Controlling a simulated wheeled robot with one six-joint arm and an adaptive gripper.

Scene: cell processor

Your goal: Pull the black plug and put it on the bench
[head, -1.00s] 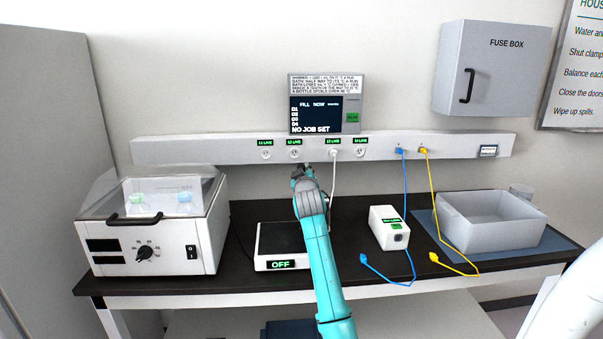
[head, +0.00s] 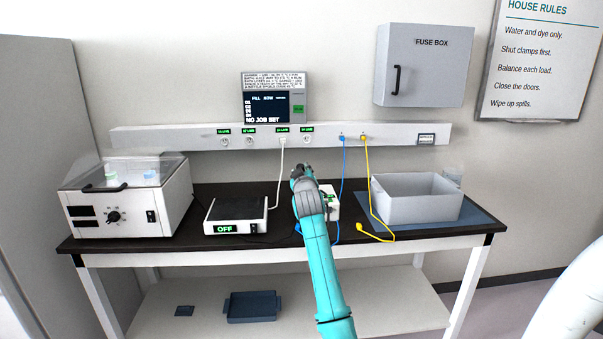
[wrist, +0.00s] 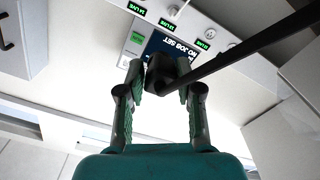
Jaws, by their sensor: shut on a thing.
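My gripper (wrist: 160,95) is shut on the black plug (wrist: 158,72), and a thick black cable (wrist: 240,52) runs from it to the upper right in the wrist view. In the head view my gripper (head: 303,172) is over the bench, in front of the white box, and the plug is mostly hidden by my arm. The socket rail (head: 190,136) on the wall is apart from the plug. The dark bench top (head: 360,232) extends below my gripper.
A balance (head: 236,210) marked OFF and a lidded bath (head: 125,200) stand left. A white box (head: 333,203) is partly behind my arm. A white plug (head: 283,141), blue cable (head: 343,175) and yellow cable (head: 369,185) meet the rail. A grey tub (head: 418,208) stands right.

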